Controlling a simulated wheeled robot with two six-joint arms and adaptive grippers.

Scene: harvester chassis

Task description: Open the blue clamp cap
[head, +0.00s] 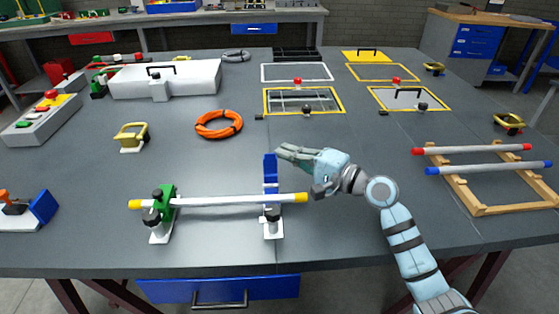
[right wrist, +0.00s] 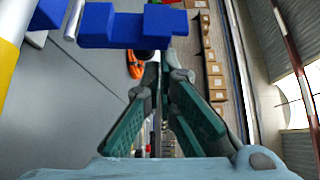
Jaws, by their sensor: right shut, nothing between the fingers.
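The blue clamp cap (head: 270,168) stands upright above its white-footed clamp (head: 272,222), at the right end of a white rod (head: 232,201) with yellow ends. In the right wrist view the blue cap (right wrist: 112,27) crosses the top, with the rod's yellow and white end (right wrist: 10,45) at the left edge. My right gripper (head: 282,150) is shut and empty, its fingertips just beside the cap's top. Its fingers (right wrist: 166,72) point toward the cap in the wrist view; I cannot tell whether they touch it. My left gripper is not in view.
A green clamp (head: 165,200) sits around the rod's left part. An orange ring (head: 219,124) lies behind the rod. A wooden rack (head: 485,185) with red-ended and blue-ended rods stands at the right. The grey tabletop between ring and clamps is clear.

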